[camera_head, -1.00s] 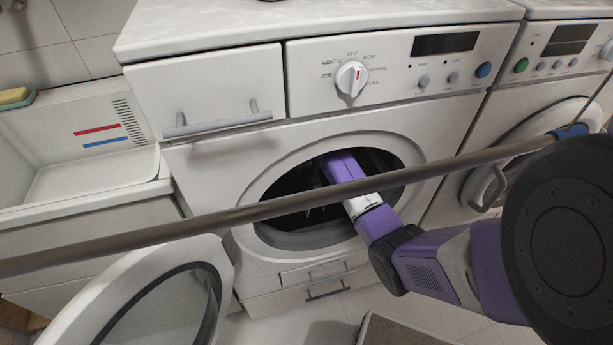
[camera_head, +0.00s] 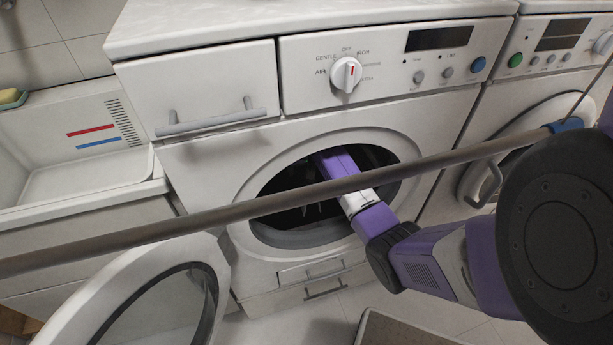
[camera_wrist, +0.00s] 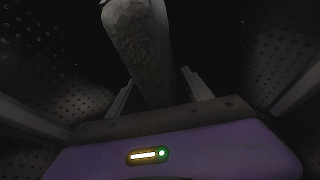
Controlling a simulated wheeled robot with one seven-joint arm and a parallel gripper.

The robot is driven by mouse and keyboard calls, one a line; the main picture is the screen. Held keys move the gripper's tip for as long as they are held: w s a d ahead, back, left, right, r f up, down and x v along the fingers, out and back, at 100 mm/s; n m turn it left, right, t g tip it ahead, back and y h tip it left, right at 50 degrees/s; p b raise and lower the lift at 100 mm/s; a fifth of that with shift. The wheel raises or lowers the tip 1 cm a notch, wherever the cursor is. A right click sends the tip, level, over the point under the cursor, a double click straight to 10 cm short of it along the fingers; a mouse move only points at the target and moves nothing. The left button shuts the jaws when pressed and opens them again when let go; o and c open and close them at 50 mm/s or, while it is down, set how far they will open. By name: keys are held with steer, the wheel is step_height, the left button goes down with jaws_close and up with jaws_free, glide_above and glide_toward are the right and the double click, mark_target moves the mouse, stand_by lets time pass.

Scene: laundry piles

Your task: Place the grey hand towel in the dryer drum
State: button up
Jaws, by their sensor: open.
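The dryer (camera_head: 235,160) has its round door (camera_head: 120,300) swung open to the lower left. My arm reaches through the opening, and my gripper (camera_head: 315,210) is inside the dark drum (camera_head: 285,238), partly behind a rod. In the wrist view, a rolled or bunched grey cloth, which looks like the grey hand towel (camera_wrist: 142,45), lies between and beyond my open fingers (camera_wrist: 160,92). Perforated drum wall (camera_wrist: 55,40) shows on both sides. I cannot tell whether the cloth touches the fingers or rests on the drum. The towel cannot be made out in the head view.
A long brownish rod (camera_head: 130,236) crosses in front of the dryer, with a blue piece (camera_head: 566,125) near its right end. A second machine (camera_head: 520,130) stands at right. A white sink (camera_head: 85,165) is at left. A mat (camera_head: 395,332) lies on the floor.

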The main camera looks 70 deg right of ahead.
steer(key=s+a+p, duration=0.1)
steer(key=s+a, duration=0.7)
steer(key=a, duration=0.1)
steer(key=shift+a+r+p, duration=0.2)
steer(key=shift+r+p, duration=0.15)
steer(key=shift+r, duration=0.1)
steer(key=shift+a, duration=0.1)
